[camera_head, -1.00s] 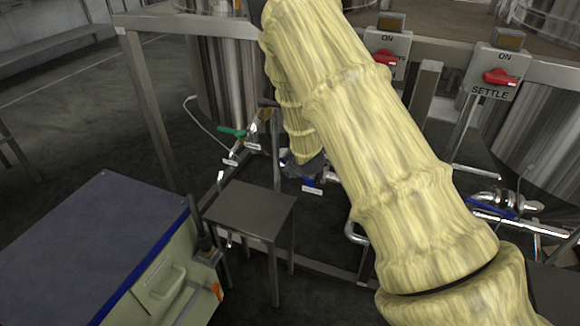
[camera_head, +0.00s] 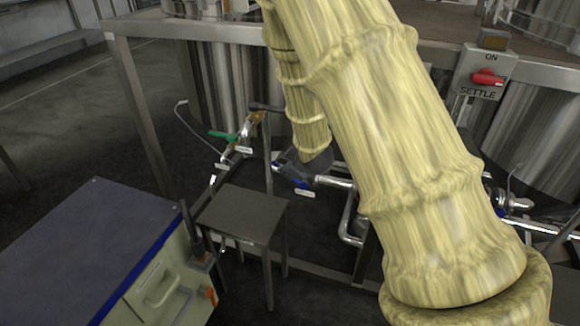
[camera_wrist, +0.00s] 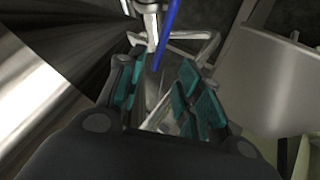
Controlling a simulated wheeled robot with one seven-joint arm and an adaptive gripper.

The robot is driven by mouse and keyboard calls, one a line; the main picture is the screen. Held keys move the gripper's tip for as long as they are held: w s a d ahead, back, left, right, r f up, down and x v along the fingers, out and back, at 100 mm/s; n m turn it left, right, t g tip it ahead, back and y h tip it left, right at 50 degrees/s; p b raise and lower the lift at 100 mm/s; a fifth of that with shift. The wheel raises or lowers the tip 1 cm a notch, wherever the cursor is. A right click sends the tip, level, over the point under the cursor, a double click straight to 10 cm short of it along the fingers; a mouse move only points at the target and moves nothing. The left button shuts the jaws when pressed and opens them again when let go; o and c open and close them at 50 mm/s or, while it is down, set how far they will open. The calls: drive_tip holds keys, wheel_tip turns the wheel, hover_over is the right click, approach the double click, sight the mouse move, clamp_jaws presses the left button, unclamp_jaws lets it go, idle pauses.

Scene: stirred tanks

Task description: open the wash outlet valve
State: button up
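A valve with a blue lever handle (camera_head: 290,179) sits on the pipework under the left tank in the head view. A blue bar, apparently this handle (camera_wrist: 167,32), rises beyond my fingertips in the wrist view. The small white tag (camera_head: 305,193) beside the valve is too small to read, so I cannot confirm its name. My gripper (camera_wrist: 158,72) is open, its teal-padded fingers apart with nothing clearly held between them. In the head view my gripper (camera_head: 304,164) is close to the blue-handled valve, partly hidden by my yellow-sleeved arm. Contact cannot be told.
A green-handled valve (camera_head: 222,136) is left of the blue one. A small dark stool (camera_head: 242,214) stands in front of the pipes. A blue-topped cabinet (camera_head: 90,250) is at lower left. A SETTLE switch box (camera_head: 486,73) is at right. The frame's metal post (camera_head: 139,105) stands at left.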

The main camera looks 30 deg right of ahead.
drive_tip(key=d+f+t+y+b, duration=0.1)
drive_tip(key=b, duration=0.5)
drive_tip(key=s+d+f+n+t+y+b, duration=0.1)
drive_tip(key=f+b, duration=0.1)
drive_tip(key=b, duration=0.4)
drive_tip(key=d+f+t+y+b, duration=0.1)
drive_tip(key=t+y+b, duration=0.1)
drive_tip(key=b, duration=0.4)
drive_tip(key=shift+s+d+f+n, duration=0.1)
drive_tip(key=shift+s+f+n, duration=0.05)
drive_tip(key=shift+f+n, duration=0.2)
drive_tip(key=b+x, duration=0.5)
drive_tip(key=x, duration=0.4)
drive_tip(key=shift+w+f, duration=0.15)
drive_tip(key=shift+w, duration=0.05)
drive_tip(key=shift+w+f, duration=0.1)
drive_tip(key=shift+w, duration=0.55)
clamp_jaws()
